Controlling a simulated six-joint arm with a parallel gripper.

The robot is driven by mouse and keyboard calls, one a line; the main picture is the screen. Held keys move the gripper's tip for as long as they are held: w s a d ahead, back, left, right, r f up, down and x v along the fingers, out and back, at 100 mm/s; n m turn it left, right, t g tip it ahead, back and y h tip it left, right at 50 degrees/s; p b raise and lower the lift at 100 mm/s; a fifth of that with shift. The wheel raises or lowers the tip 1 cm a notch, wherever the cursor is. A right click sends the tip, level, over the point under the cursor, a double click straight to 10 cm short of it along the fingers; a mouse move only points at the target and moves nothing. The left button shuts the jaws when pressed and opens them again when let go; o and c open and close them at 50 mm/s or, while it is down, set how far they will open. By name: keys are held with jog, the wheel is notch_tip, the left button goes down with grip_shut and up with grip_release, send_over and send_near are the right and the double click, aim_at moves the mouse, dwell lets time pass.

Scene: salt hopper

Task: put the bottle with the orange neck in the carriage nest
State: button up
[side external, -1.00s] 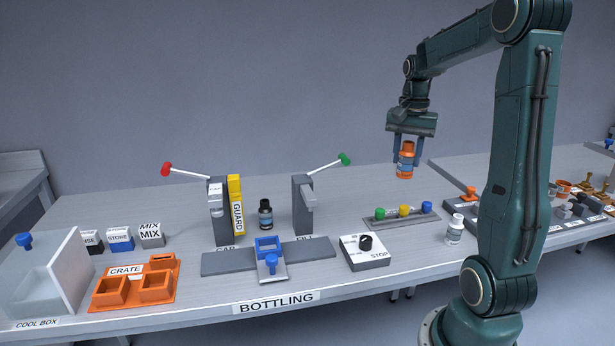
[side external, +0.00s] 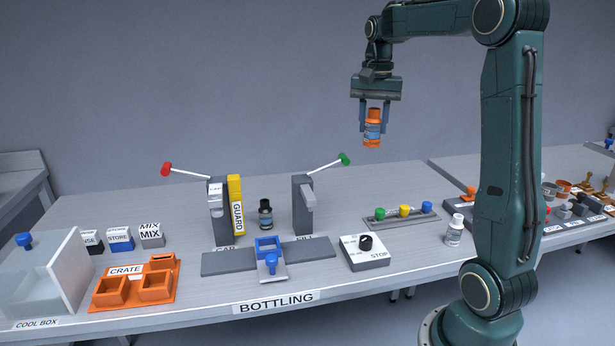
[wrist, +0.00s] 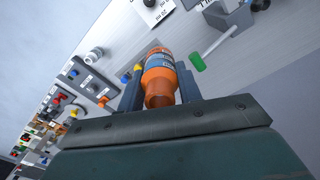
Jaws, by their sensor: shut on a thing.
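The bottle with the orange neck (side external: 373,128) has a blue label and an orange base. My gripper (side external: 375,122) is shut on it and holds it upright, high above the bench. In the wrist view the bottle (wrist: 160,78) sits between the two fingers, its open neck toward the camera. The carriage nest (side external: 268,244) is a blue square frame on the grey rail, between the two posts, with a blue knob in front. It is below and to the left of my gripper.
Two grey posts carry a red-tipped lever (side external: 167,169) and a green-tipped lever (side external: 344,160). A yellow guard (side external: 237,205) stands by the left post. A black bottle (side external: 265,213) stands behind the rail, a white bottle (side external: 454,230) at right. The stop box (side external: 364,252) is right of the rail.

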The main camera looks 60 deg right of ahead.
jog(key=w+a+n, duration=0.7)
jog(key=w+a, duration=1.1)
jog(key=a, duration=0.2)
jog(key=shift+m, duration=0.3)
jog(key=shift+s+f, duration=0.15)
jog(key=shift+f, duration=1.2)
jog(key=shift+s+f, duration=0.15)
jog(key=shift+f, duration=1.2)
jog(key=shift+f, duration=0.1)
notch_tip(320, 180, down, 20)
jog(key=shift+r, duration=0.1)
jog(key=o, duration=1)
